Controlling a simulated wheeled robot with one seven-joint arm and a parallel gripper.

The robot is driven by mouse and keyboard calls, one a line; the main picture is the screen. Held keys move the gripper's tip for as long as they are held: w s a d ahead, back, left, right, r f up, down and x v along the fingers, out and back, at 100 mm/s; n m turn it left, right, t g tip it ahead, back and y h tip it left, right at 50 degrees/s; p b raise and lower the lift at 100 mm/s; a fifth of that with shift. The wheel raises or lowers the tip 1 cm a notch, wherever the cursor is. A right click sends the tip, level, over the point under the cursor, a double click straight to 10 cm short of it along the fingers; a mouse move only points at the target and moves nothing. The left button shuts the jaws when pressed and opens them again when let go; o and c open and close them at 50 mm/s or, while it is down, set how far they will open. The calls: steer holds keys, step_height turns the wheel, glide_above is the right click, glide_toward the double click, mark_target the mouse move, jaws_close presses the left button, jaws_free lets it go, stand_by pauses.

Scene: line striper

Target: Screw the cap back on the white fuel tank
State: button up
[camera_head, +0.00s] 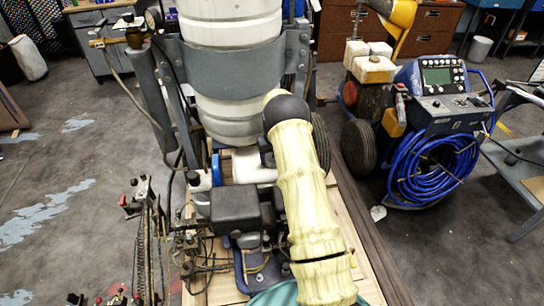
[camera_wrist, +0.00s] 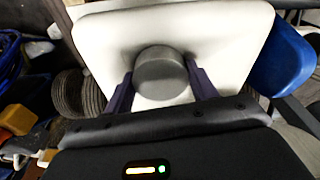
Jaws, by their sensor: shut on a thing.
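The white fuel tank (camera_wrist: 225,35) fills the upper middle of the wrist view as a pale, rounded-corner block. A round grey cap (camera_wrist: 163,82) is in front of its top face. My gripper (camera_wrist: 158,70) has its two dark fingers on either side of the cap and is shut on it. I cannot tell whether the cap is seated on the tank's neck or held just above it. In the head view a white tank part (camera_head: 247,166) shows left of my cream arm, which hides the rest of the tank, the cap and my gripper.
Large white drums (camera_head: 228,70) in a grey frame stand just behind the tank. A dark engine block (camera_head: 235,212) lies in front. A blue part (camera_wrist: 282,58) is close on the right in the wrist view. Another machine with a blue hose (camera_head: 432,172) stands at the right.

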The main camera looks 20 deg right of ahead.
steer(key=shift+w+d+r+m, duration=0.25)
steer(key=shift+d+m, duration=0.15)
steer(key=shift+m, duration=0.4)
steer(key=o, duration=1.1)
steer(key=shift+f, duration=0.1)
steer(key=shift+s+a, duration=0.1)
steer(key=o, duration=0.4)
steer(key=shift+a+f, duration=0.1)
steer(key=shift+f, duration=0.05)
steer(key=shift+c, duration=0.2)
steer(key=shift+s+a+r+p, duration=0.15)
steer(key=shift+r+p, duration=0.6)
steer(key=shift+r, duration=0.4)
steer(key=shift+s+d+r+p, duration=0.1)
steer(key=shift+s+r+p, duration=0.05)
steer(key=shift+r+p, duration=0.85)
steer(key=shift+s+a+r+p, duration=0.15)
steer(key=shift+r+p, duration=0.4)
steer(key=shift+r, duration=0.75)
